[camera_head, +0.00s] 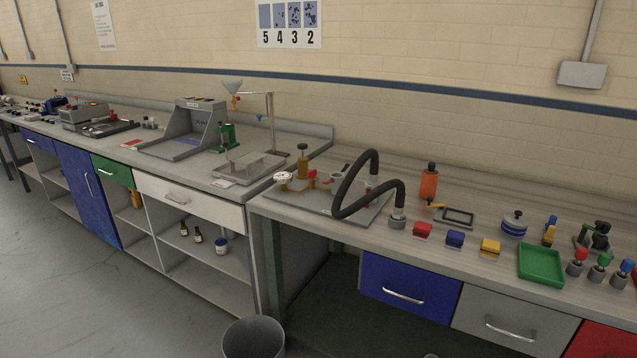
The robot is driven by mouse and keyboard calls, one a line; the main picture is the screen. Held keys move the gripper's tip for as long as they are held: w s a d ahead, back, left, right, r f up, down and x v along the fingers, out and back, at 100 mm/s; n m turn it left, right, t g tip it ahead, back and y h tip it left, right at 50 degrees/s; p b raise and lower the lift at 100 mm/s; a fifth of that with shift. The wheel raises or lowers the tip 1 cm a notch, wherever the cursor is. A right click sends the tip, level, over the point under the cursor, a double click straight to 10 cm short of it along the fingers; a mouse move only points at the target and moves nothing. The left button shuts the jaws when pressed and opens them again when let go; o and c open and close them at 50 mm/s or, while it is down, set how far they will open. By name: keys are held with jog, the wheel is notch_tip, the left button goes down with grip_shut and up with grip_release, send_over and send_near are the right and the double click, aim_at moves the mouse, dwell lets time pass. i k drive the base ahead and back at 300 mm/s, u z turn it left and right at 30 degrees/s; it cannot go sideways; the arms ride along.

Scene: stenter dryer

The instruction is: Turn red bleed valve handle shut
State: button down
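A small red part (312,177), which looks like the red bleed valve handle, sits on a grey base plate (290,204) on the right-hand bench. It is beside a brass-coloured upright fitting (303,163) and a white round gauge (283,178). It is too small to tell which way the handle points. Another small reddish part shows behind the black hose, partly hidden. My gripper is not in view.
A thick black hose (352,184) arches over the plate to a grey fitting (397,219). An orange bottle (429,184), coloured blocks (454,239) and a green tray (541,265) stand to the right. A grey bin (253,338) stands on the floor in front.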

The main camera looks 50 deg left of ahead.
aim_at(312, 174)
jog(key=u, duration=1.7)
jog(key=k, duration=0.5)
jog(key=z, duration=1.2)
jog(key=i, duration=1)
jog(key=u, duration=1.95)
